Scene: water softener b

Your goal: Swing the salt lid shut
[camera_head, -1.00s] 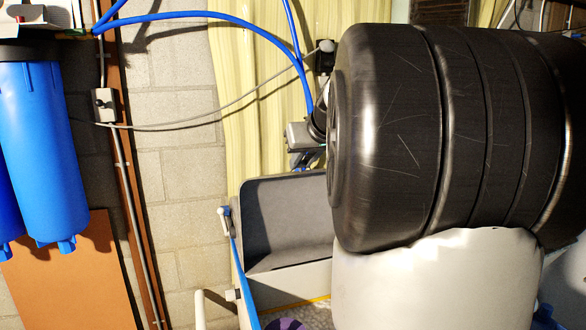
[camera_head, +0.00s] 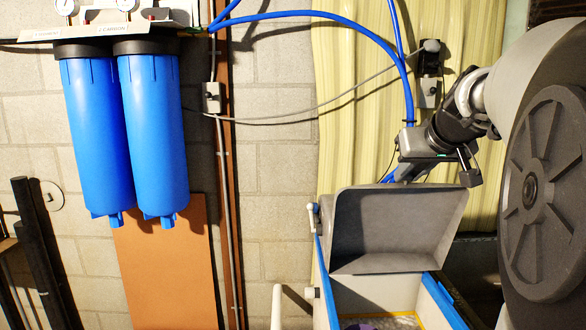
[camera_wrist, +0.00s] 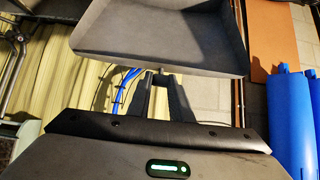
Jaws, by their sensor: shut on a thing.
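The salt lid (camera_head: 395,230) is a grey, shallow tray-like cover, raised and tilted open over the salt bin, its hollow inner side facing the head camera. It also shows in the wrist view (camera_wrist: 160,38). The bin (camera_head: 375,293) is pale inside with blue rims; its lower part is cut off by the frame. My gripper (camera_head: 397,179) reaches from the right to the lid's top edge. In the wrist view my two dark fingers (camera_wrist: 160,79) are closed at that edge. In the head view the lid hides the fingertips.
Two blue filter housings (camera_head: 152,138) hang on the block wall at left. The floor area left of the bin looks open.

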